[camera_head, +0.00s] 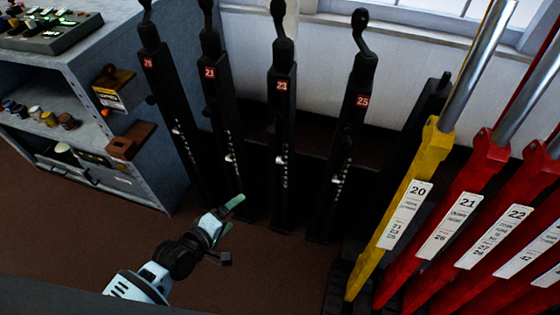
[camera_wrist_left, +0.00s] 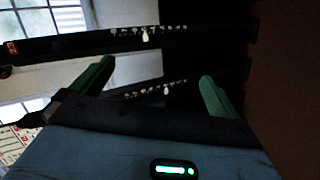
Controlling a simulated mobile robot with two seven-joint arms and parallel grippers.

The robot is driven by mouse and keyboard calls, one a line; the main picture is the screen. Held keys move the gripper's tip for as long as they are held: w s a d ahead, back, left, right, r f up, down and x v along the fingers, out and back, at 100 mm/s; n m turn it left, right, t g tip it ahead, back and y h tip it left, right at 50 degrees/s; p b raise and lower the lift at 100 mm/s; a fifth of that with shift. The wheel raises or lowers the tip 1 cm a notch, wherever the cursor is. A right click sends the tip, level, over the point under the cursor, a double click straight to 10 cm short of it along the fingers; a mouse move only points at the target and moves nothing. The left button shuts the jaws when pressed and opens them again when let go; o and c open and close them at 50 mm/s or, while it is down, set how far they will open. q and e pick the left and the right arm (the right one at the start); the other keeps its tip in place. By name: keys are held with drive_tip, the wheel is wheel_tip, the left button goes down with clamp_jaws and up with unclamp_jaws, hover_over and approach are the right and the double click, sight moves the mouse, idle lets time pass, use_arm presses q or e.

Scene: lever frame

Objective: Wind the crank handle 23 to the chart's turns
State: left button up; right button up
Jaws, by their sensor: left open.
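The crank handle 23 (camera_head: 280,40) is a black crank on top of a dark post (camera_head: 282,150) with a red "23" plate. A white pointer sits beside a column of small white marks on that post. My left gripper (camera_head: 235,216) is open and empty, with green fingers. In the head view it is low and left of post 23, well below the handle. My right gripper is out of view.
Similar crank posts 20 (camera_head: 160,90), 21 (camera_head: 215,100) and 25 (camera_head: 355,130) flank post 23. A yellow lever (camera_head: 400,210) and red levers (camera_head: 450,215) stand at right. A grey cabinet (camera_head: 130,70) stands at left. A sheet with red marks (camera_wrist_left: 18,146) shows in the wrist view.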

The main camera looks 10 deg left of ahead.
use_arm(q)
drive_tip(key=w+d+f+n+b, duration=0.1)
drive_tip(key=w+b, duration=0.3)
drive_tip(key=w, duration=0.3)
drive_tip(key=w+d+f+n+b, duration=0.1)
drive_tip(key=w+d+b, duration=0.1)
drive_tip(key=w+b, duration=0.2)
drive_tip(key=w, duration=0.2)
drive_tip(key=shift+w+d+t, duration=0.25)
drive_tip(key=shift+w+t, duration=0.05)
drive_tip(key=shift+w, duration=0.05)
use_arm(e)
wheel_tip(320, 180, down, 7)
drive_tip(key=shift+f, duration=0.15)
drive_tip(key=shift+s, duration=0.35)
use_arm(q)
drive_tip(key=shift+s, duration=0.1)
drive_tip(key=p+v, duration=0.7)
drive_tip(key=v, duration=0.2)
drive_tip(key=shift+s+a, duration=0.3)
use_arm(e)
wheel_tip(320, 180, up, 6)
